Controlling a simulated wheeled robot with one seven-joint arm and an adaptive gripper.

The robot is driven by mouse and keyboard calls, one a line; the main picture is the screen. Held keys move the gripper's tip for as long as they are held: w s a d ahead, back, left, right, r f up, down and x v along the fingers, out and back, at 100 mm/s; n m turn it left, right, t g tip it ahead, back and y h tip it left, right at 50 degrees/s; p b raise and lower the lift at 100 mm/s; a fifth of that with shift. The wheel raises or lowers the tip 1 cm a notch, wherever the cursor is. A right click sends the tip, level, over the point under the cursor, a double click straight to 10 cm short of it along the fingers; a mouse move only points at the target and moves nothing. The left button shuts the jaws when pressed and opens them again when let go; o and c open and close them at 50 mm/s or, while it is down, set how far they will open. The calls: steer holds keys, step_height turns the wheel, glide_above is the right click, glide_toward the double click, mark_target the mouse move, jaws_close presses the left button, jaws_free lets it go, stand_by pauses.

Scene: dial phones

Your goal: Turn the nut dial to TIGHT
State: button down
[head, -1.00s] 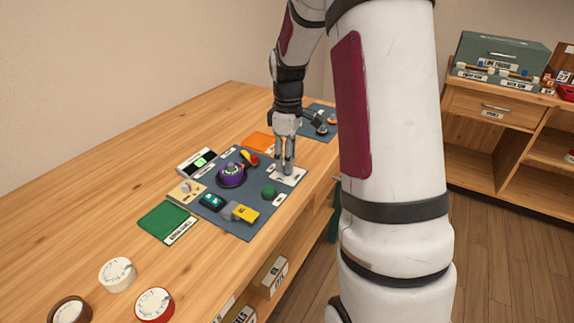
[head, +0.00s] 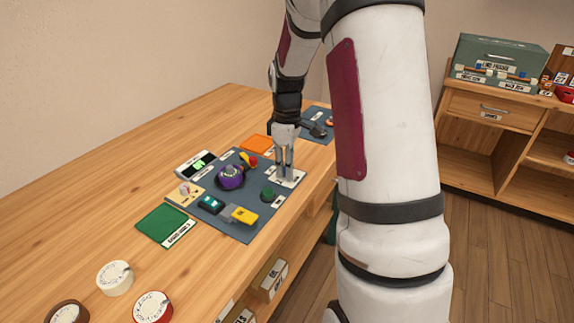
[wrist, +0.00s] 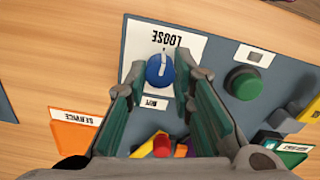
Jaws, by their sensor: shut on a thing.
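The nut dial (wrist: 160,71) is a round blue knob with a white pointer line, on a white card (wrist: 138,38) at the edge of the blue-grey board (wrist: 222,30). In the wrist view the card reads LOOSE, upside down, beyond the dial, and a small NUT label (wrist: 155,103) is on the near side. The pointer line runs roughly toward LOOSE. I cannot see the word TIGHT. My gripper (wrist: 163,82) points down with its green-padded fingers on either side of the dial, shut on it. In the head view my gripper (head: 285,175) stands over the white card and hides the dial.
A green knob (wrist: 243,83) is on the right in the wrist view. A purple dial (head: 230,176), yellow block (head: 244,215) and green-screened device (head: 196,165) are nearby. An orange mat (wrist: 73,137) marked SERVICE lies left. Tape rolls (head: 115,277) stand at the table's front.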

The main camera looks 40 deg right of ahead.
steer(key=shift+m, duration=0.3)
steer(key=m+p, duration=0.1)
steer(key=m, duration=0.2)
steer(key=shift+m+p, duration=0.3)
steer(key=shift+m, duration=0.1)
steer(key=m+p, duration=0.1)
steer(key=m, duration=0.3)
steer(key=shift+m, duration=0.3)
steer(key=m+p, duration=0.1)
steer(key=m, duration=0.3)
steer(key=m+p, duration=0.1)
steer(key=m, duration=0.3)
steer(key=shift+m, duration=0.3)
steer(key=c, duration=1.4)
jaws_free()
steer(key=shift+o, duration=0.2)
steer(key=shift+r, duration=0.1)
